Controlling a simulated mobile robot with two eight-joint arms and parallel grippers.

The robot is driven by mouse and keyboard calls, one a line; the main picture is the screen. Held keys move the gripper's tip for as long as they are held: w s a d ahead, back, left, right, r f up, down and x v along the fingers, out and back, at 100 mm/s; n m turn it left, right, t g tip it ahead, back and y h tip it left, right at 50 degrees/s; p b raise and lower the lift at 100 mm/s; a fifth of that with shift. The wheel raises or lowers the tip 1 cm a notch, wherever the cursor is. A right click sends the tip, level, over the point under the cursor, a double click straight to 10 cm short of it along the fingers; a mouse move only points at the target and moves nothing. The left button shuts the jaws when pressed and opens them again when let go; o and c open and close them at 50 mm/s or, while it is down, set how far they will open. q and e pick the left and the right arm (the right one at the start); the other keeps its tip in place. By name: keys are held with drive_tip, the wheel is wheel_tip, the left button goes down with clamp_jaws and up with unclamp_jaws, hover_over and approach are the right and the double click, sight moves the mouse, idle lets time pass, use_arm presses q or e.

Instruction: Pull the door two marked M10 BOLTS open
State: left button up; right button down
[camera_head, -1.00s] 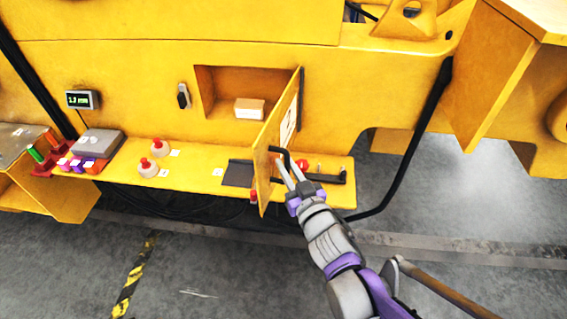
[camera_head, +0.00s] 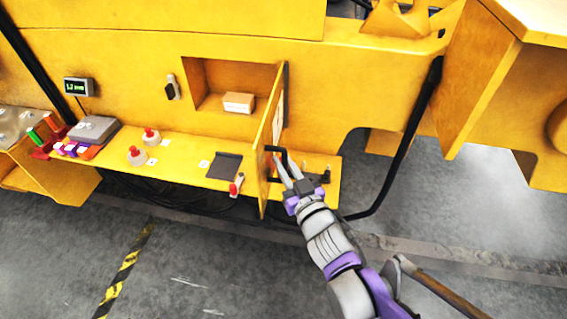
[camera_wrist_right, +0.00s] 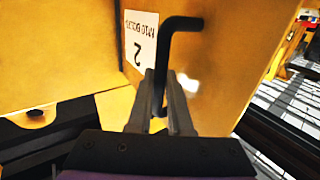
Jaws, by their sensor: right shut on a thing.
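The yellow door (camera_head: 268,148) stands swung out from the right edge of an open compartment and is seen nearly edge-on. In the right wrist view the door (camera_wrist_right: 225,65) bears a white label (camera_wrist_right: 138,40) reading "2" and "M10 BOLTS", upside down. A black bar handle (camera_wrist_right: 170,50) projects from its face; it also shows in the head view (camera_head: 276,149). My right gripper (camera_head: 285,168) is shut on the handle, with a finger on each side of it in the wrist view (camera_wrist_right: 166,103). My left gripper is not in view.
The open compartment (camera_head: 205,88) holds a cardboard box (camera_head: 238,102). The yellow ledge (camera_head: 185,172) below carries red-knobbed pieces (camera_head: 137,156), a dark pad (camera_head: 223,166) and a grey scale (camera_head: 94,130). A black tube (camera_head: 405,145) runs down at the right. Open floor lies in front.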

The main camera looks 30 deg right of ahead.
drive_tip(key=shift+d, duration=0.15)
idle(0.4)
drive_tip(key=c, duration=0.8)
unclamp_jaws()
drive_tip(key=shift+c, duration=0.2)
drive_tip(key=shift+s, duration=0.1)
